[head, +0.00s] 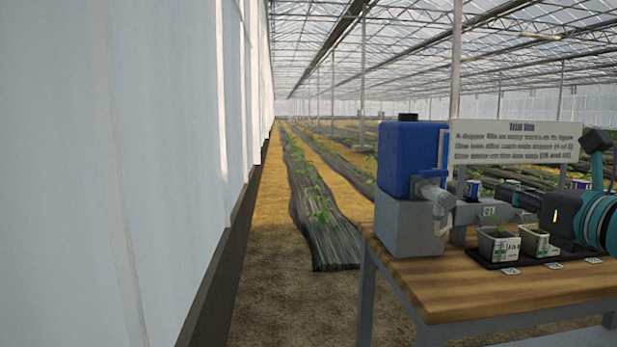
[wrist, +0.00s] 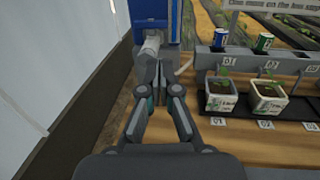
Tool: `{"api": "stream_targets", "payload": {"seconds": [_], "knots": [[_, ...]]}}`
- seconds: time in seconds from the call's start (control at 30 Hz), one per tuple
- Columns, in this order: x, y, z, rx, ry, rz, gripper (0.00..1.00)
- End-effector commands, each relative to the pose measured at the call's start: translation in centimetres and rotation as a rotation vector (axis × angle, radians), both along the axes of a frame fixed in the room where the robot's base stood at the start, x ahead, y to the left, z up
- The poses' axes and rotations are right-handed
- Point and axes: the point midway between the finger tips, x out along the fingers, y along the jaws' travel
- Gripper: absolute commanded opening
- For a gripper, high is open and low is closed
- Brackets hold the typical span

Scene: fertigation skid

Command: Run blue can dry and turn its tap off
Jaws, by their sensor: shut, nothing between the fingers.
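The blue can (head: 408,150), a boxy blue tank, stands on a grey block (head: 408,228) at the table's left end; its lower front also shows at the top of the wrist view (wrist: 172,8). A grey tap (head: 436,192) sticks out low on its front; a pale cylindrical part of it shows in the wrist view (wrist: 151,43). My gripper (wrist: 160,76) is shut and empty, its fingertips right by the tap; I cannot tell whether they touch it. The liquid level and the tap's setting cannot be read.
Two potted seedlings (wrist: 221,95) (wrist: 267,98) stand on a black tray on the wooden table (head: 500,292). Behind them is a grey rail with a small blue can (wrist: 220,38) and a green one (wrist: 264,43). A sign (head: 515,141) stands behind. A pale wall (head: 120,170) is at left.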

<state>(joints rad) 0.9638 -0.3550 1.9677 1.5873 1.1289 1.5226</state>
Motion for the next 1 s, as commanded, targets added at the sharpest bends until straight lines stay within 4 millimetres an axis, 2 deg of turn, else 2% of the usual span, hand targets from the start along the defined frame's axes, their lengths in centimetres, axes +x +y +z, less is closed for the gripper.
{"api": "stream_targets", "payload": {"seconds": [0.27, 0.8, 1.0], "knots": [[2.4, 0.6, 0.2, 0.007, -0.003, 0.008, 0.00], [11.1, 2.0, 0.1, 0.004, -0.001, 0.006, 0.00], [13.1, 2.3, 0.1, 0.004, -0.002, 0.005, 0.00]]}}
